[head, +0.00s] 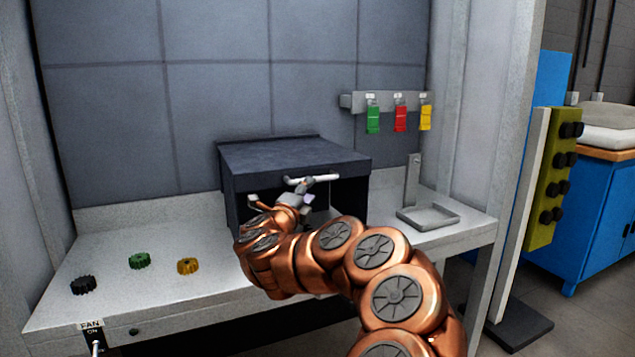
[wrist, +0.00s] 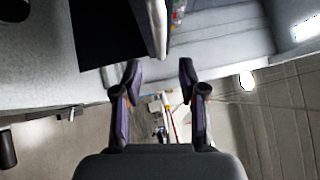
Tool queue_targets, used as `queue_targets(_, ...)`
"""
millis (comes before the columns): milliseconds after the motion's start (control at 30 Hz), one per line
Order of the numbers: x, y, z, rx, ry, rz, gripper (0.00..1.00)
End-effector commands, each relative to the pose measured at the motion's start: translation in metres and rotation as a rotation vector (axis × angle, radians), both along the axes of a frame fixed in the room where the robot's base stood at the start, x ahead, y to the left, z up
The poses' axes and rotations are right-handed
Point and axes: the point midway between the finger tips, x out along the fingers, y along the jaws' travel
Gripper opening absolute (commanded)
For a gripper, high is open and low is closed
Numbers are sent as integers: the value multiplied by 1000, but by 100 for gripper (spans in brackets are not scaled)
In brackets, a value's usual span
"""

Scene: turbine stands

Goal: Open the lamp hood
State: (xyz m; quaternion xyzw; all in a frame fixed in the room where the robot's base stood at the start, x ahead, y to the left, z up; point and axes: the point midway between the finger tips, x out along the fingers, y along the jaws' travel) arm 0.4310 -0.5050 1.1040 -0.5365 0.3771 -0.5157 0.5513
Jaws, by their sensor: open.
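The lamp hood, a dark grey box (head: 290,154), stands on the bench. Its front looks open and dark inside, partly hidden by my arm; I cannot tell how its front panel lies. A pale bar handle (head: 297,180) shows at the upper front. My gripper (head: 284,198) is in front of the box, just below the handle in the picture. In the wrist view my gripper (wrist: 158,76) has its two fingers apart with nothing between the tips. A dark panel with a pale edge (wrist: 157,28) is beyond them. Whether a finger touches the handle cannot be told.
Black (head: 83,285), green (head: 139,260) and yellow (head: 188,266) knobs sit on the bench (head: 110,240) at left. A small tray (head: 428,217) is at right. Green, red and yellow tags hang on a rack (head: 357,102). A fan switch (head: 91,325) is on the front edge.

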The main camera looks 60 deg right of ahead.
Motion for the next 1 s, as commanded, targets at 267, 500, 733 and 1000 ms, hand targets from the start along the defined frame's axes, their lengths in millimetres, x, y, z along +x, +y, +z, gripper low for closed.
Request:
queue_targets(267,4,-23,5,-1,2,0,41)
queue_targets(500,10,-52,8,-2,3,0,41)
queue_targets(733,14,-69,11,-2,3,1,41)
queue_targets(1000,15,-71,11,-1,2,4,41)
